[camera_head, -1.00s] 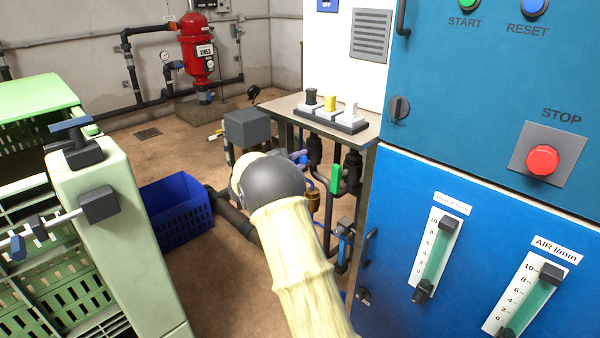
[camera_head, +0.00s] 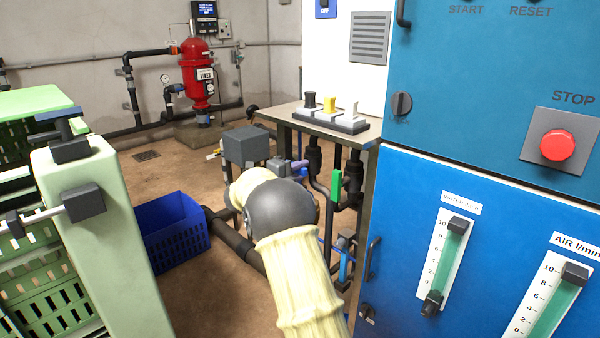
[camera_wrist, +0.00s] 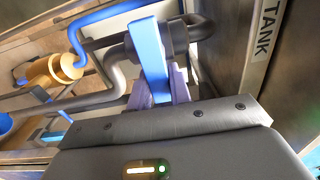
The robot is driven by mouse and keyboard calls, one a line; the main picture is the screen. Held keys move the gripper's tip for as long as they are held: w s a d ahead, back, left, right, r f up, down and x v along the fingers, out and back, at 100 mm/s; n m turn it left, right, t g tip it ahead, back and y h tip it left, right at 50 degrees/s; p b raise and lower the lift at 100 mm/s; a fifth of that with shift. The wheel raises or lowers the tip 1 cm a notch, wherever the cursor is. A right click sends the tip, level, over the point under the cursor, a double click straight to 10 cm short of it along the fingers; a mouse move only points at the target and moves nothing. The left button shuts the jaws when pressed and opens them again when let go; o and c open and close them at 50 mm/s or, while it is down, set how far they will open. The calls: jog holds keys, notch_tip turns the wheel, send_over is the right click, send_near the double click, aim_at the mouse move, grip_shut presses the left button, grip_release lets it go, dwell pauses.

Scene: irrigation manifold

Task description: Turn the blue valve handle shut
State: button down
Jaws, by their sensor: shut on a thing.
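The blue valve handle (camera_wrist: 148,45) is a flat light-blue bar in the middle of the wrist view, beside a dark pipe fitting. My gripper (camera_wrist: 160,88) has its two purple fingers on either side of the bar's near end and is shut on it. The handle's lower end is hidden between the fingers and behind my gripper body. In the head view my arm reaches to the pipework beside the metal bench, and my arm mostly hides the grip there.
A green handle (camera_head: 336,186) and dark pipes hang under the metal bench (camera_head: 283,112). The blue cabinet (camera_head: 400,220) stands close on the right. A blue crate (camera_head: 175,238) sits on the floor at left. A brass-coloured fitting (camera_wrist: 52,72) and blue hose lie left of the handle.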

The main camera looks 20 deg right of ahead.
jog(key=shift+f, duration=0.15)
jog(key=c, duration=1.3)
grip_release()
jog(key=p+v, duration=0.1)
jog(key=v, duration=1.6)
jog(key=shift+a, duration=0.25)
